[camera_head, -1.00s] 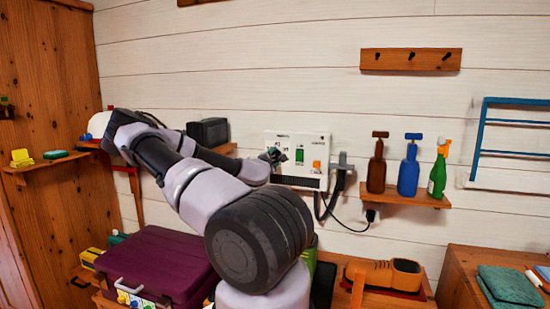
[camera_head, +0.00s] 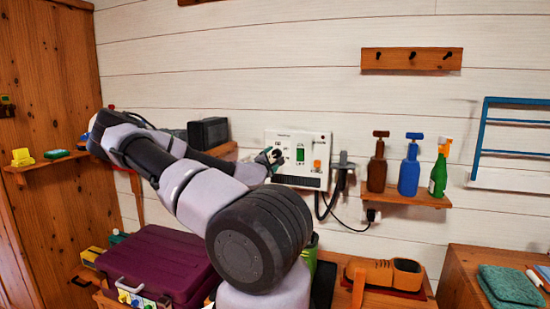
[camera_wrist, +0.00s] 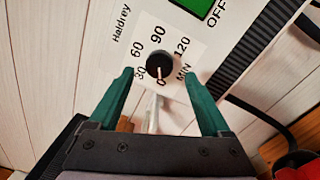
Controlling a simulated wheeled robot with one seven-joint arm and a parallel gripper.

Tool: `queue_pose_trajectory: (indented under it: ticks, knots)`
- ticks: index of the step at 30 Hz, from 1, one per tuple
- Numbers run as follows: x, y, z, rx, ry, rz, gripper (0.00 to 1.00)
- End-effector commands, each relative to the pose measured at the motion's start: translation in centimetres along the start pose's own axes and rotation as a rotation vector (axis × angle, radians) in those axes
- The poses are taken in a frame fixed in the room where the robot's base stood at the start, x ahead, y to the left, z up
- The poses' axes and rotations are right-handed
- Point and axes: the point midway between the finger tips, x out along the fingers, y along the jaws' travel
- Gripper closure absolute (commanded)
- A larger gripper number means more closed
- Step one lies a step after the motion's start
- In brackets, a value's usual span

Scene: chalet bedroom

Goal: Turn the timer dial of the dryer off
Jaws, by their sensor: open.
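The dryer (camera_head: 322,150) is a white box on the plank wall in the head view. Its white face (camera_wrist: 185,47) fills much of the wrist view. The timer dial (camera_wrist: 159,67) is a round black knob with a pale pointer line, ringed by the marks 0, 30, 60, 90 and 120 MIN. The line points down in the picture, toward the 0. My gripper (camera_wrist: 159,73) is open, with one green finger on each side of the dial and gaps between. In the head view my gripper (camera_head: 268,158) is at the dryer's left side, partly hidden by my arm.
A green switch (camera_wrist: 195,5) marked OFF is beside the dial. A shelf (camera_head: 408,199) with several bottles is further right. A dark box (camera_head: 208,132) stands on a shelf to the left.

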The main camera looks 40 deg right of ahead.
Motion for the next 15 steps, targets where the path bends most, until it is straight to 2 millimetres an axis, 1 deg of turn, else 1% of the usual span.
queue_pose_trajectory:
  ticks: [1, 6, 10, 15]
  knots:
    - [-1.2, 0.0, -0.1, -0.002, 0.003, 0.000, 0.18]
    - [-4.4, 0.0, -0.1, -0.002, 0.002, 0.000, 0.18]
    - [-6.0, 0.0, -0.1, -0.001, 0.001, 0.000, 0.18]
    - [-6.7, 0.0, 0.0, -0.001, 0.001, 0.000, 0.18]
